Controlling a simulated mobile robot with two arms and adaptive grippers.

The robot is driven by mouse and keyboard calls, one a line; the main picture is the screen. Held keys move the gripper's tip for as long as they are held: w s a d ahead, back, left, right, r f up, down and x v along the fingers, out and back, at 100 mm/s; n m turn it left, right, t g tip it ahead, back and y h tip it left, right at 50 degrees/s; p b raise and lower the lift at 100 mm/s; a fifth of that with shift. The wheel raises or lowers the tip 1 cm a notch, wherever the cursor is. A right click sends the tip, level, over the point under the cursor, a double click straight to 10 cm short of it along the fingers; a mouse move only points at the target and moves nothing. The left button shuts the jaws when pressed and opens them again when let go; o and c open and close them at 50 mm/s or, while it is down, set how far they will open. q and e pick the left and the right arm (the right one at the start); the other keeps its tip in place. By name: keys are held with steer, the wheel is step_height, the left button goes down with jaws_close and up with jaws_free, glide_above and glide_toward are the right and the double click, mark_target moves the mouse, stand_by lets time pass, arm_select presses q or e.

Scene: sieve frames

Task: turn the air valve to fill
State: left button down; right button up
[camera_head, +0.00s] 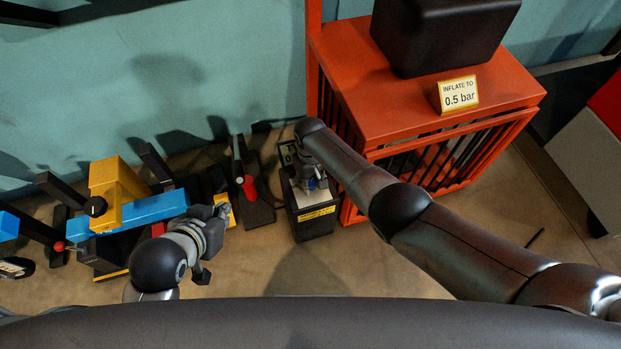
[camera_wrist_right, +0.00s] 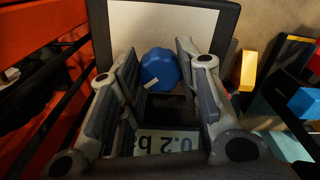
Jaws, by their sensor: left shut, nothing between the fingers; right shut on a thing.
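The air valve is a blue knob (camera_wrist_right: 160,68) with a white pointer mark, on the dark box's pale panel (camera_wrist_right: 205,22). In the right wrist view my right gripper (camera_wrist_right: 158,60) has its two fingers on either side of the knob and is shut on it. A readout (camera_wrist_right: 168,143) shows upside-down text that looks like "0.2 b", partly cut off. In the head view my right gripper (camera_head: 309,184) reaches down to the valve box (camera_head: 315,222), covering most of the knob. My left gripper (camera_head: 222,211) is shut and empty, low on the left, apart from the valve box.
A sign (camera_head: 457,95) on the orange cage (camera_head: 400,105) reads "INFLATE TO 0.5 bar". A black block (camera_head: 440,35) stands on the cage. A red-handled device (camera_head: 250,187) and a yellow and blue device (camera_head: 118,192) stand left of the valve box. Floor is clear in front of it.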

mark_target(310, 182)
steer(key=shift+a+m, duration=0.1)
steer(key=shift+m, duration=0.3)
steer(key=o, duration=1)
steer(key=shift+r, duration=0.15)
steer(key=shift+r, duration=5.9)
